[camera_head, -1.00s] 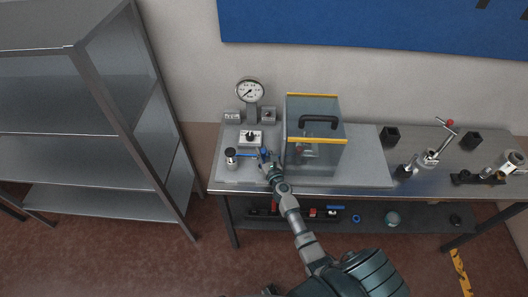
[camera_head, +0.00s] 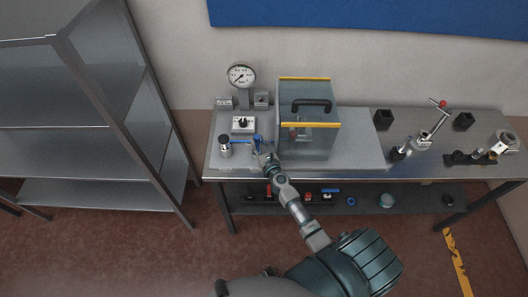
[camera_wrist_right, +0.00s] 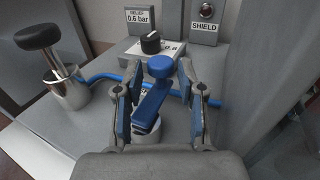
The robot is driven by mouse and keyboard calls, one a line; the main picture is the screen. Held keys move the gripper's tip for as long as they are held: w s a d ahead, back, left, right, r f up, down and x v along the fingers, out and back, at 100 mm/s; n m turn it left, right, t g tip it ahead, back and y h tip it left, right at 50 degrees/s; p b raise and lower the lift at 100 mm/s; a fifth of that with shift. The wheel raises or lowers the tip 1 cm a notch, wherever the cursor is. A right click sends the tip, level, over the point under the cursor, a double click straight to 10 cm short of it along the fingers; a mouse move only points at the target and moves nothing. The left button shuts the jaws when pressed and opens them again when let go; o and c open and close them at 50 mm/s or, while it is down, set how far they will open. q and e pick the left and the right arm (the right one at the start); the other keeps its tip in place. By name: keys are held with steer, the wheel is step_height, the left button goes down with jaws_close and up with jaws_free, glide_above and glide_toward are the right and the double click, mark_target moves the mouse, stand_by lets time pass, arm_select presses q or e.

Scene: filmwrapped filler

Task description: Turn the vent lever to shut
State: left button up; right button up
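The blue vent lever (camera_wrist_right: 152,105) stands out in the right wrist view. Its round knob is at the far end and its base is a pale round fitting. In the head view the lever (camera_head: 257,139) is small, at the front left of the bench plate. My right gripper (camera_wrist_right: 160,72) is open, with one blue-padded finger on each side of the lever and gaps visible beside it. In the head view the right gripper (camera_head: 264,156) is just in front of the lever. The lever's lower end is partly hidden by the gripper body. My left gripper is not in view.
A black-topped metal cylinder (camera_wrist_right: 65,80) stands left of the lever, with a blue hose (camera_wrist_right: 102,76) behind. A black relief knob (camera_wrist_right: 151,43) sits beyond. A clear yellow-edged shield box (camera_head: 308,110) stands close right. A gauge (camera_head: 242,76) is behind; shelving (camera_head: 95,155) is left.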

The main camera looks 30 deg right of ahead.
steer(key=s, duration=0.3)
steer(key=s+a, duration=0.1)
steer(key=s, duration=0.4)
steer(key=shift+s+a+f, duration=0.1)
steer(key=shift+s+a, duration=0.05)
steer(key=shift+s, duration=0.2)
